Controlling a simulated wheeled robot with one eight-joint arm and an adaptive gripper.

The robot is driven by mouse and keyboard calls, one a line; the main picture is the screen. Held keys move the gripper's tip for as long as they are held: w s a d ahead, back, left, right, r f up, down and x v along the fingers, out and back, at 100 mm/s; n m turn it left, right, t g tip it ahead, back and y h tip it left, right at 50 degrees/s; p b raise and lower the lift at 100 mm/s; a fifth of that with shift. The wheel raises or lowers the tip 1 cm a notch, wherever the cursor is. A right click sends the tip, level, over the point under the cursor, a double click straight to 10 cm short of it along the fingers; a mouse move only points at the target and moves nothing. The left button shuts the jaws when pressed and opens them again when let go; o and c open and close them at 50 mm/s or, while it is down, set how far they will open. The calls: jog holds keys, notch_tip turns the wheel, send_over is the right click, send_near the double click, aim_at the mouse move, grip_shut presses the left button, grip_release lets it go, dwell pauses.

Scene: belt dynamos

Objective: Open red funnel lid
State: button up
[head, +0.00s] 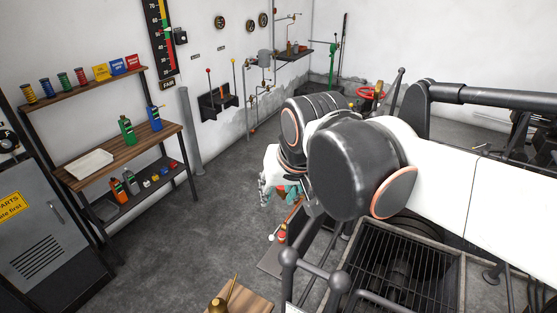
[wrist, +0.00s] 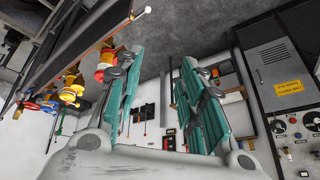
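My gripper (wrist: 160,64) is open, its two teal-padded fingers apart with nothing between them in the wrist view. A red-and-yellow fitting (wrist: 104,62) is close beside the left finger, partly covered by it. It may be the red funnel, but I cannot make out a lid or whether it touches the finger. In the head view my gripper (head: 277,188) is mostly hidden behind my arm. A small red-and-yellow fitting (head: 282,234) shows below it.
Other coloured fittings (wrist: 70,88) stand in a row along a dark rail at left in the wrist view. In the head view, a railing (head: 288,256) and floor grating (head: 395,285) are near. Floor toward the workbench (head: 130,148) is clear.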

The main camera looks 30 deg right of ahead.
jog(key=w+d+r+m+g, duration=0.1)
jog(key=w+d+m, duration=0.2)
jog(key=w, duration=0.3)
jog(key=w+d+r+m+g, duration=0.1)
jog(key=w+d+m+g, duration=0.15)
jog(key=w, duration=0.45)
jog(key=w+d+f+m+g, duration=0.2)
jog(key=w+d+f+m, duration=0.4)
jog(key=w, duration=0.5)
jog(key=f, duration=1.3)
jog(key=shift+s+d+f, duration=0.15)
jog(key=shift+s, duration=0.1)
grip_shut()
